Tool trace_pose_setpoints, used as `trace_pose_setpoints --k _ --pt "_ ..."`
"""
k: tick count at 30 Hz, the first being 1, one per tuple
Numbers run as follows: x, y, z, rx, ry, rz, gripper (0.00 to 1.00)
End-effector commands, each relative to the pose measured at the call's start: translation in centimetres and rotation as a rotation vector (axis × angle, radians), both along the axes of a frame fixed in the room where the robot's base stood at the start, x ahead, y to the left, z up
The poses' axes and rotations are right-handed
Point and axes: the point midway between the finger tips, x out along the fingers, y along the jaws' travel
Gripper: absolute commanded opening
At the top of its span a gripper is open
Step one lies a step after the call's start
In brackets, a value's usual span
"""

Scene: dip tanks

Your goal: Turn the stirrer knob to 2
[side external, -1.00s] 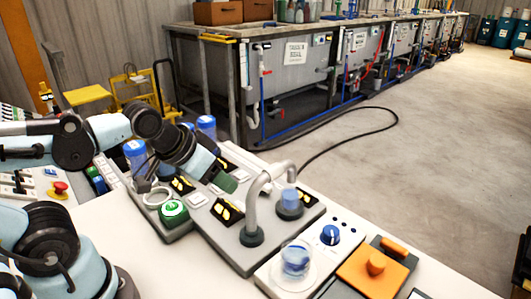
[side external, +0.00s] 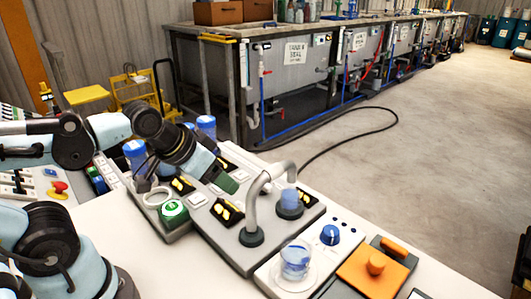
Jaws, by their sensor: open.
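The stirrer knob (side external: 330,235) is a round blue knob with a pale pointer line. It sits on a white panel (side external: 346,222) at the lower middle, just right of a clear beaker (side external: 296,262) with blue contents. The number at its pointer is too small to read.
A curved grey pipe (side external: 262,190) rises between my gripper and the knob. An orange block with a handle (side external: 374,268) lies right of the knob. Large tanks (side external: 300,80) stand behind.

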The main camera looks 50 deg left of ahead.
Motion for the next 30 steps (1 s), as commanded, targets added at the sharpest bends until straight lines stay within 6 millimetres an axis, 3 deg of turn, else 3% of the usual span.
trace_pose_setpoints --k 5,15,23,30 --pt "0.0 0.0 1.7 0.0 0.0 0.0 0.65" --pt "0.0 -0.1 7.8 -0.002 0.003 0.001 0.65" --pt "2.3 -2.1 9.4 -0.077 0.094 0.054 0.65" --pt "5.5 -5.2 10.8 -0.151 0.221 0.137 0.65"
